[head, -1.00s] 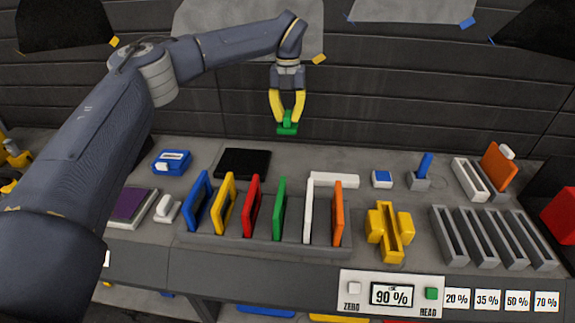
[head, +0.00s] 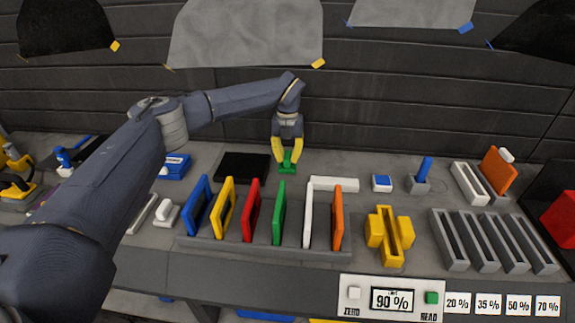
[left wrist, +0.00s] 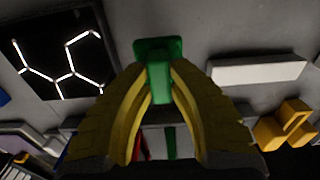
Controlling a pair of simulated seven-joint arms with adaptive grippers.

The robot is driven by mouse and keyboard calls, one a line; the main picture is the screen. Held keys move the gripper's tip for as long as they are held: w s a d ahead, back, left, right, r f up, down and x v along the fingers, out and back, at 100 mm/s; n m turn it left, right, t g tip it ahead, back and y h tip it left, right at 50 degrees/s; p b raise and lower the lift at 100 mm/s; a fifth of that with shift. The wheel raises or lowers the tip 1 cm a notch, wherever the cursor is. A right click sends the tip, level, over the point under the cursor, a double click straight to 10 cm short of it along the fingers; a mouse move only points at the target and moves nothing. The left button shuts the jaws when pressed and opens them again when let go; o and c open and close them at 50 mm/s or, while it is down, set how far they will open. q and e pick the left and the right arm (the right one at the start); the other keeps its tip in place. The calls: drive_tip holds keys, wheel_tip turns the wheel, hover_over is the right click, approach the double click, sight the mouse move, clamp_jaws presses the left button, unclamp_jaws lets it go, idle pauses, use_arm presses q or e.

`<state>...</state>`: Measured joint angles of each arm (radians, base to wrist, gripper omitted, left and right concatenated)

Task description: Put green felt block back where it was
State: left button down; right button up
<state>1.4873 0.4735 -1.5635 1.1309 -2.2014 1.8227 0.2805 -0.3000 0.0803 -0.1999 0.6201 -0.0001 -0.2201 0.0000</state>
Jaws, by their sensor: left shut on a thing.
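The green felt block (head: 287,169) is small, with a grip part on top and a wider base below. My left gripper (head: 287,158) has yellow fingers and is shut on its grip part. In the head view the block is at or just above the grey table, right of the black pad and behind the rack; I cannot tell whether it touches. The left wrist view shows the block (left wrist: 158,70) between the yellow fingers (left wrist: 160,85), its base farthest from the wrist. My right gripper is not in view.
A black pad (head: 243,167) lies left of the block. In front stands a grey rack (head: 262,246) with upright coloured cards. Farther right are a blue-topped white block (head: 381,183) and a yellow holder (head: 390,238).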

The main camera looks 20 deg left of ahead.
sight(288, 165)
use_arm(q)
drive_tip(key=shift+f, duration=1.75)
drive_tip(key=shift+f, duration=0.1)
drive_tip(key=c, duration=1.3)
unclamp_jaws()
drive_tip(key=shift+f, duration=0.1)
drive_tip(key=shift+c, duration=0.2)
wheel_tip(288, 165, up, 12)
drive_tip(key=shift+r, duration=0.2)
